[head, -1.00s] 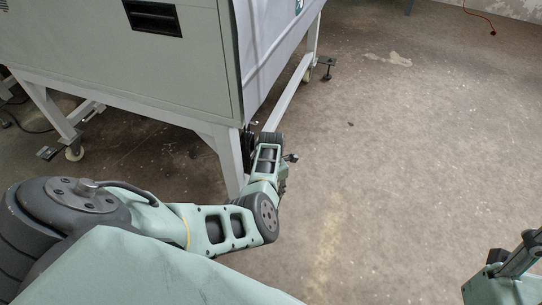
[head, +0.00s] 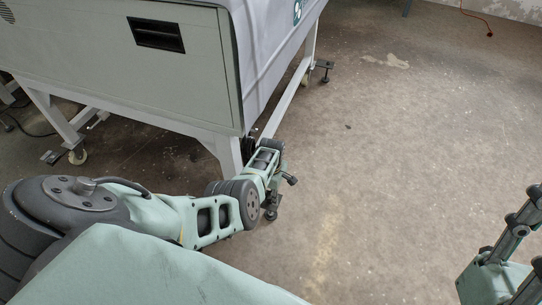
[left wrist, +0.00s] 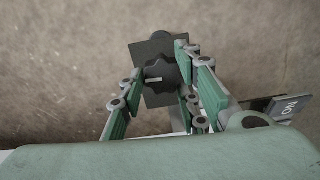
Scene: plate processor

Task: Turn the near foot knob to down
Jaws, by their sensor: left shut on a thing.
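The near foot knob (left wrist: 158,75) is a black lobed knob on a dark square plate (left wrist: 152,43) in the left wrist view. A pale mark shows on the knob's left side. My left gripper (left wrist: 161,66) has a finger on each side of the knob and is shut on it.
A small dark sign (left wrist: 284,108) with white letters stands right of the fingers in the left wrist view. The grey-green machine (head: 190,75) rises above my left arm. Its far foot (head: 323,70) and left caster (head: 77,155) stand on the floor. The floor (head: 390,170) to the right is clear.

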